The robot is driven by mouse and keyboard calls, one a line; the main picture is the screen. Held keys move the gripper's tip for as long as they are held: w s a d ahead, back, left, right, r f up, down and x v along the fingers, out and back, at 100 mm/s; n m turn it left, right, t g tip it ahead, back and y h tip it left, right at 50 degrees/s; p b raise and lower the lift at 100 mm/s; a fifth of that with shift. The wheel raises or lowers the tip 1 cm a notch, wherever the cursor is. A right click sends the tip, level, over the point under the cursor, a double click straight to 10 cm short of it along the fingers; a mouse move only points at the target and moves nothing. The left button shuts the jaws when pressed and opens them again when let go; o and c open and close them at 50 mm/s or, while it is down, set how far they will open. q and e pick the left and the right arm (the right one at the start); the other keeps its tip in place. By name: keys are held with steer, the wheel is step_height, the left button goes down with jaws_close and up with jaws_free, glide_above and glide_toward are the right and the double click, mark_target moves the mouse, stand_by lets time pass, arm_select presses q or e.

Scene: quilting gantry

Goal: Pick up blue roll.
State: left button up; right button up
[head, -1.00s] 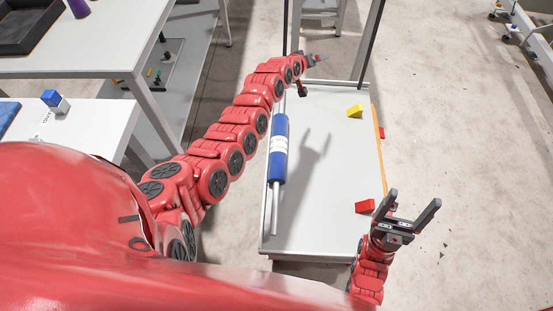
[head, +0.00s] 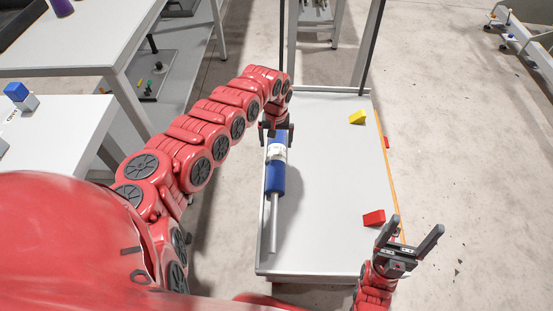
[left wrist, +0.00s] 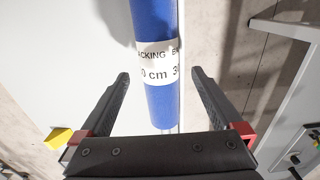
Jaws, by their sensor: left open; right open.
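The blue roll (head: 277,180) lies along the left edge of the white table, with a white label around its middle and a grey rod sticking out of its near end. My left gripper (head: 276,132) is over the roll's far part and hides some of it. In the left wrist view the open fingers (left wrist: 160,85) point to either side of the blue roll (left wrist: 155,100), whose label reads partly "30 cm". I cannot tell whether the fingers touch it. My right gripper (head: 412,238) is open and empty beyond the table's near right corner.
The white table (head: 325,180) carries a yellow block (head: 357,117) at the far right and a red block (head: 374,217) at the near right. Its middle is clear. A gantry frame rises at the far end. Another table (head: 60,130) stands on the left.

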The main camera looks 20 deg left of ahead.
mark_target(277, 151)
arm_select(q)
step_height(277, 151, down, 2)
step_height(277, 151, down, 5)
steer(key=b, duration=0.2)
steer(key=shift+d+r+b, duration=0.1)
steer(key=shift+r+b, duration=0.1)
steer(key=shift+b, duration=0.2)
steer(key=shift+f, duration=0.35)
steer(key=shift+r, duration=0.1)
jaws_close()
